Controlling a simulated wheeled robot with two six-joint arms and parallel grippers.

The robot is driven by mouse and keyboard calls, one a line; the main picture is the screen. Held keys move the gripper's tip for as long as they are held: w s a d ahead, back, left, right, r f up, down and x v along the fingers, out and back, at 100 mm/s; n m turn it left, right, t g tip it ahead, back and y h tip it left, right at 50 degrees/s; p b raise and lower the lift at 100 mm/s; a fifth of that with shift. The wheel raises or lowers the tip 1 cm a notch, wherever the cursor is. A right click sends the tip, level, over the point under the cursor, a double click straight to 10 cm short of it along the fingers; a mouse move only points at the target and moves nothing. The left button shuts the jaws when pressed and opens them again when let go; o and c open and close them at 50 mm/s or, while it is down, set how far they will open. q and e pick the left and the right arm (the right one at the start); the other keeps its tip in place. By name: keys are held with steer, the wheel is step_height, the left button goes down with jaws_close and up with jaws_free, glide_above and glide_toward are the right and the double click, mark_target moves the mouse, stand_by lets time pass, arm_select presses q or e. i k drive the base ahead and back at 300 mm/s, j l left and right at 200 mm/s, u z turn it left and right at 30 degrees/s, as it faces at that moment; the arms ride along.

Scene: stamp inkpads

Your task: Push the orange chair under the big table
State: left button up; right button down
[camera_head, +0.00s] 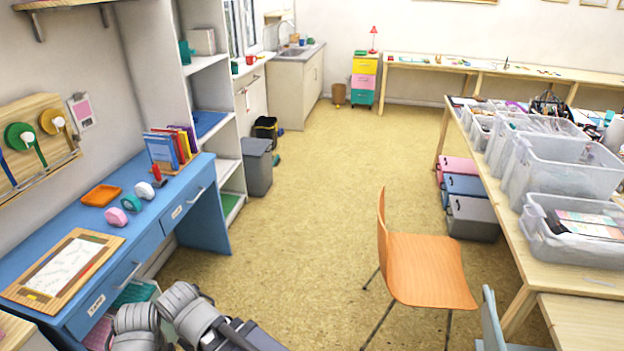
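The orange chair (428,270) stands on the yellow floor right of centre. Its backrest is on its left side and its seat reaches right, towards the big table. The big table (503,247) has a light wood top and runs along the right side, loaded with clear bins. A strip of floor shows between the seat's right edge and the table leg. My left arm (180,318) shows as folded grey links at the bottom left, far from the chair. Neither gripper's fingertips can be seen.
A blue desk (150,225) stands at the left. Coloured storage boxes (472,216) sit under the big table behind the chair. A grey-blue chair (491,325) is at the bottom right, close to the orange chair. Open floor (310,210) lies left of the orange chair.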

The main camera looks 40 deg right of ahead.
mark_target(424, 271)
steer(key=i+l+z, duration=0.15)
steer(key=i+z, duration=0.7)
steer(key=i+j+z, duration=0.15)
steer(key=i+z, duration=0.3)
steer(key=i+j+z, duration=0.2)
steer(key=i, duration=0.2)
steer(key=i+j+z, duration=0.2)
steer(key=i, duration=0.25)
